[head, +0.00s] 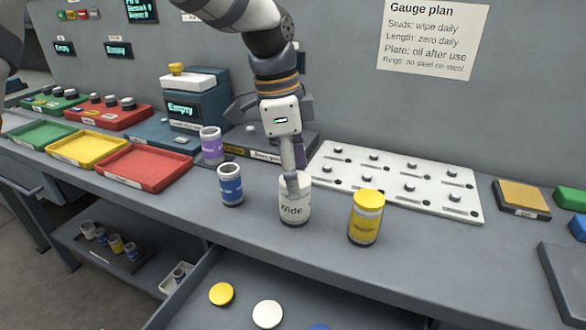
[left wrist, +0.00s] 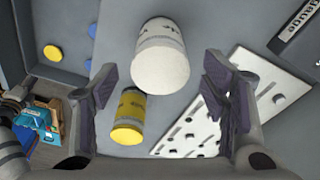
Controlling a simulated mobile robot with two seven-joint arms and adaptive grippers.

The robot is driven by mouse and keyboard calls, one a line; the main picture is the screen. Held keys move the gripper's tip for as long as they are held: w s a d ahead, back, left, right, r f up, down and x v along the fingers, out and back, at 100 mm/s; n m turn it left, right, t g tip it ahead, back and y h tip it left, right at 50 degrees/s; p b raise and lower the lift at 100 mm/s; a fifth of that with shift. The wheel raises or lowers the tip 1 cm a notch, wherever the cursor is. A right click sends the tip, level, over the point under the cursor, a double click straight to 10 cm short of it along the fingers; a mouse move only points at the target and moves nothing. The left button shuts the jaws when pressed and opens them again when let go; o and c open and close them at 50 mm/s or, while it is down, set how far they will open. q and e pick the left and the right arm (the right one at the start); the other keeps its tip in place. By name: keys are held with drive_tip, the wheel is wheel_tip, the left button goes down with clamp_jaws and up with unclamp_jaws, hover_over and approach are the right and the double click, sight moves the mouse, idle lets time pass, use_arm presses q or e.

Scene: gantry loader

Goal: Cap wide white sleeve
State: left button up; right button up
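The wide white sleeve (head: 294,208), marked "Wide", stands upright on the bench. My left gripper (head: 292,180) points down at its top and partly hides it. In the left wrist view the white sleeve (left wrist: 160,52) lies between the spread fingers of my left gripper (left wrist: 160,82), with a gap on both sides. Its near end is a plain pale disc there; I cannot tell whether that is a cap. An open drawer holds a yellow cap (head: 221,294), a white cap (head: 267,314) and part of a blue cap (head: 318,327).
A yellow-capped sleeve (head: 366,218) stands right of the white one. An open blue sleeve (head: 230,186) and a purple sleeve (head: 211,146) stand left. A white stud plate (head: 330,180) lies behind. Coloured trays, including a red one (head: 146,168), line the left.

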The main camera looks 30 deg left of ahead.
use_arm(q)
drive_tip(key=shift+r, duration=0.1)
wheel_tip(320, 180, up, 12)
drive_tip(key=a, duration=0.1)
drive_tip(key=shift+s+a, duration=0.35)
idle(0.3)
